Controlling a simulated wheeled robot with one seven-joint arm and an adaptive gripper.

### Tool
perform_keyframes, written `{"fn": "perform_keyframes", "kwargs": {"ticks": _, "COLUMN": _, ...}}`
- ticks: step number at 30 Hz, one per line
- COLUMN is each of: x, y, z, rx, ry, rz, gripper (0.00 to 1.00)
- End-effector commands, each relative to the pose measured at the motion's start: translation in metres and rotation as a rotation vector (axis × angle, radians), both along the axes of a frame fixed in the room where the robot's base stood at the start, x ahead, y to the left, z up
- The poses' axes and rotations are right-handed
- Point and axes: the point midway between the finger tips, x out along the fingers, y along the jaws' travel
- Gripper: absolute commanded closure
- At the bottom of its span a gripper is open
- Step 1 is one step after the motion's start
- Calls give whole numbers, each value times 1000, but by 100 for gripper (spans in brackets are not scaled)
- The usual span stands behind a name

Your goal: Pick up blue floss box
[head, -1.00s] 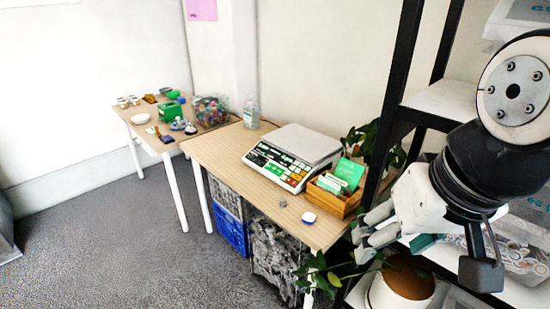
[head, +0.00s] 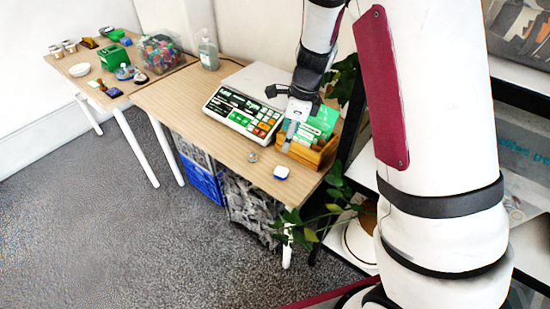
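A small white box with a blue edge (head: 281,173), which looks like the floss box, lies on the near right part of the wooden table. My gripper (head: 290,136) points down above the table, up and to the right of the small box and apart from it. It is in front of the left side of a wooden tray. The fingers are seen nearly edge-on, so I cannot tell whether they are open or shut. The small box is in plain view and nothing covers it.
The wooden tray (head: 313,157) holds green and white boxes, close to my gripper. A scale (head: 240,112) stands left of it, and a small round silver thing (head: 253,157) lies near the small box. A plant (head: 296,226) hangs at the table's right edge. The table's left front is clear.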

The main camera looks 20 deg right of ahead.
Motion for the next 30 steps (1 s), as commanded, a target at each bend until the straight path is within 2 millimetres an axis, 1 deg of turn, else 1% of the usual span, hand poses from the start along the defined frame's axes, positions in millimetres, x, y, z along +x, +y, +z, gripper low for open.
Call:
{"fn": "perform_keyframes", "kwargs": {"ticks": 1, "x": 5, "y": -4, "z": -15, "rx": -10, "ry": 19, "rz": -56, "gripper": 42}}
{"fn": "perform_keyframes", "kwargs": {"ticks": 3, "x": 10, "y": -8, "z": -28, "rx": -18, "ry": 33, "rz": -124, "gripper": 42}}
{"fn": "perform_keyframes", "kwargs": {"ticks": 7, "x": 16, "y": -12, "z": -43, "rx": -28, "ry": 46, "rz": -197, "gripper": 42}}
{"fn": "perform_keyframes", "kwargs": {"ticks": 11, "x": 18, "y": -12, "z": -59, "rx": -30, "ry": 51, "rz": -217, "gripper": 42}}
{"fn": "perform_keyframes", "kwargs": {"ticks": 18, "x": 22, "y": -7, "z": -103, "rx": -30, "ry": 51, "rz": -216, "gripper": 42}}
{"fn": "perform_keyframes", "kwargs": {"ticks": 21, "x": 24, "y": -5, "z": -117, "rx": -30, "ry": 50, "rz": -213, "gripper": 42}}
{"fn": "perform_keyframes", "kwargs": {"ticks": 30, "x": 28, "y": -2, "z": -139, "rx": -29, "ry": 50, "rz": -212, "gripper": 42}}
